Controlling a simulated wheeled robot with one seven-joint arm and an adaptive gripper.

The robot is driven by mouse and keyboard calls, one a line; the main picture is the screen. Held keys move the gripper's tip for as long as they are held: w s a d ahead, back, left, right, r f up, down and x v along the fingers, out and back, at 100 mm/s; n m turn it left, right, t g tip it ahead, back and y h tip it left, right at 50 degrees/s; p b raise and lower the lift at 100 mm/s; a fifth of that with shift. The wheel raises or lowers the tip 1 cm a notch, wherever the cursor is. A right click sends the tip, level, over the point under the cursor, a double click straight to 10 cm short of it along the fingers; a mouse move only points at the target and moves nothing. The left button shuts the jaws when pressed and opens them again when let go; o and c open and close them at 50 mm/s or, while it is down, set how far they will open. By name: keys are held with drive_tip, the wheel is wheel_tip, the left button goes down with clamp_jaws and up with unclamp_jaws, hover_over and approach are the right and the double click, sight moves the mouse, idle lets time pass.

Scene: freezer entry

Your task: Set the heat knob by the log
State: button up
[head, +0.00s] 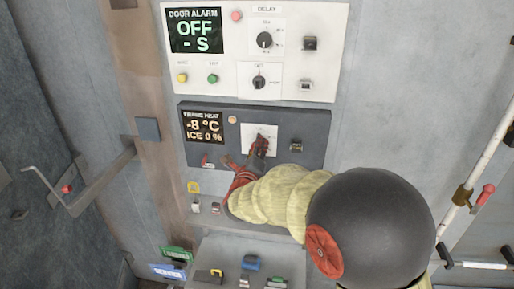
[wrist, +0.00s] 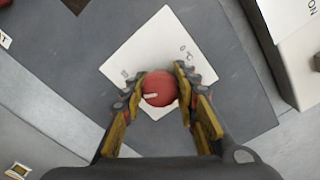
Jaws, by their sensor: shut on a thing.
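The heat knob (wrist: 160,88) is a round red knob on a white square plate, with a pale pointer mark toward the lower left in the wrist view. The plate reads "0 °C" at its upper right. My gripper (wrist: 160,90) is shut on the knob, a finger on each side. In the head view my gripper (head: 259,146) covers the knob on the dark frame heat panel (head: 318,125). The panel's display (head: 203,127) reads -8 °C and ICE 0 %. The log is not clearly identifiable.
Above is the white door alarm panel (head: 325,75), its display (head: 195,30) reading OFF. A small switch (head: 296,145) sits right of the knob. Below is a shelf (head: 225,247) with several small items. A lever handle (head: 65,188) juts out at left.

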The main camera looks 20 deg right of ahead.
drive_tip(key=shift+n, duration=0.3)
drive_tip(key=n+b, duration=0.2)
drive_tip(key=shift+f+n, duration=0.15)
drive_tip(key=shift+n, duration=0.15)
drive_tip(key=n+b, duration=0.1)
drive_tip(key=n, duration=0.2)
drive_tip(key=shift+n, duration=0.4)
drive_tip(key=n, duration=0.3)
drive_tip(key=shift+n, duration=0.3)
drive_tip(key=n, duration=0.3)
drive_tip(key=shift+n+p, duration=0.3)
drive_tip(key=shift+p, duration=0.1)
drive_tip(key=n+p, duration=0.2)
drive_tip(key=n, duration=0.4)
drive_tip(key=shift+p, duration=0.35)
drive_tip(key=n+p, duration=0.1)
drive_tip(key=n, duration=0.3)
drive_tip(key=shift+p, duration=0.4)
drive_tip(key=shift+n+p, duration=0.85)
drive_tip(key=shift+n, duration=0.85)
